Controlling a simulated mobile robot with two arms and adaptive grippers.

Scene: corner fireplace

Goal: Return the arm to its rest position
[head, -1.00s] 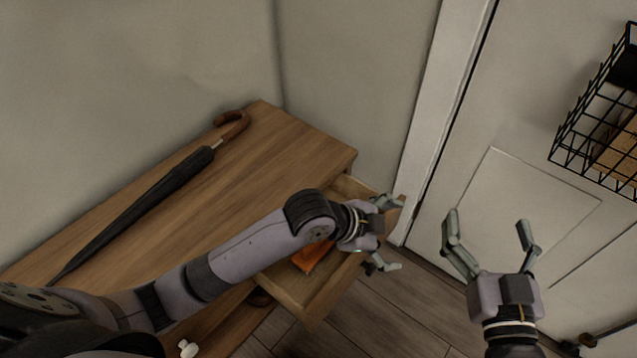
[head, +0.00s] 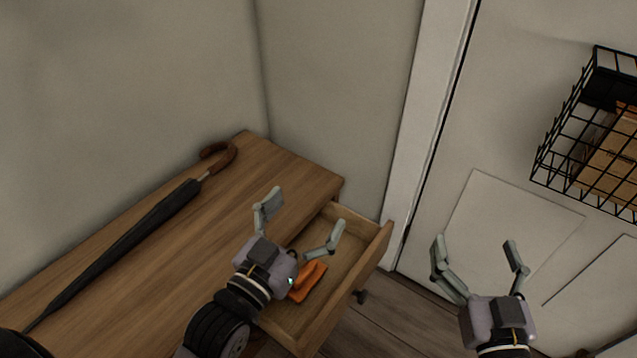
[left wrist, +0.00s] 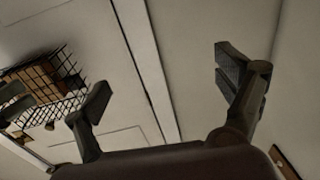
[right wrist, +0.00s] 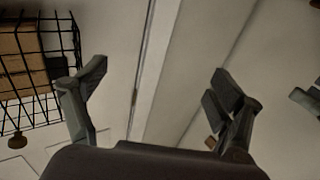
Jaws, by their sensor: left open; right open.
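My left gripper (head: 302,222) is open and empty in the head view. It shows above the wooden table and its pulled-out drawer (head: 372,262), with its fingers pointing up and away. The left wrist view shows its two fingers (left wrist: 165,95) spread, with wall and door beyond them. My right gripper (head: 477,262) is open and empty in front of the white door, to the right of the drawer. The right wrist view shows its fingers (right wrist: 155,90) spread with nothing between them. An orange object (head: 308,281) lies in the drawer, partly hidden by my left gripper.
A black umbrella (head: 125,240) with a brown curved handle lies along the wooden table (head: 290,172). A black wire basket (head: 560,150) with brown contents is on the white door (head: 440,120) at the right. Dark plank floor (head: 395,310) shows beyond the drawer.

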